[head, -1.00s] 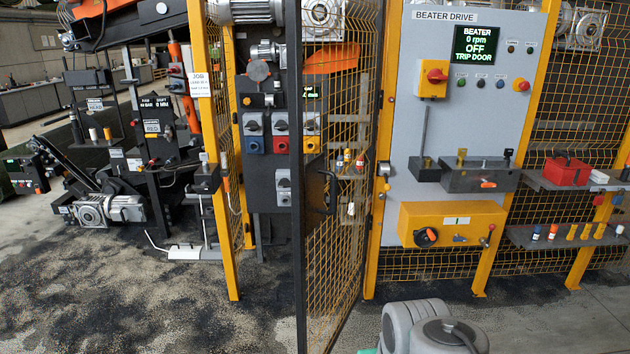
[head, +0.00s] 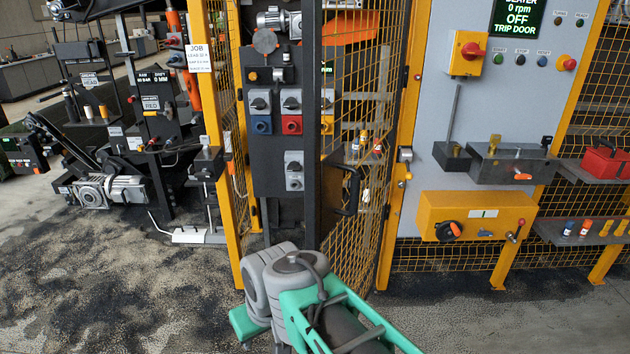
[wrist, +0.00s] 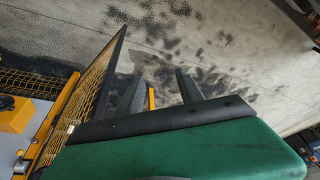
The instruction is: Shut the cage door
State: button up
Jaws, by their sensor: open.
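The cage door (head: 355,235) is a yellow mesh panel in a dark frame. It stands open, swung out from the yellow post (head: 405,150) on its right, with its dark free edge toward me. A black handle (head: 350,190) is on the door. In the wrist view the door (wrist: 98,82) is at the left, seen along its dark edge. My gripper (wrist: 160,85) is open, its two dark fingers apart with nothing visible between them. The door is to the left of the fingers; I cannot tell if they touch. In the head view my arm covers the door's lower part, and the fingertips are hidden.
A yellow post (head: 222,130) stands left of the opening. Behind it is a dark control panel (head: 280,170) with switches. Right of the door are a grey beater drive panel (head: 440,130) and a yellow box (head: 475,215). The floor (head: 110,290) at the front left is clear.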

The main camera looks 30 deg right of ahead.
jog(key=w+d+f+t+b, duration=0.1)
jog(key=w+d+t+b, duration=0.1)
jog(key=w+d, duration=0.5)
jog(key=m+t+h+b, duration=0.15)
jog(key=t+b, duration=0.25)
jog(key=t, duration=0.8)
send_near(358, 188)
jog(key=w, duration=0.4)
jog(key=shift+n, duration=0.25)
jog(key=w, duration=0.2)
jog(key=w+p, duration=0.1)
jog(key=w, duration=0.1)
jog(key=w+p, duration=0.1)
jog(key=w, duration=0.1)
jog(key=shift+w+d, duration=0.25)
jog(key=shift+d, duration=0.15)
jog(key=shift+w+f+h, duration=0.1)
jog(key=shift+w+h, duration=0.15)
jog(key=shift+w, duration=0.15)
grip_shut()
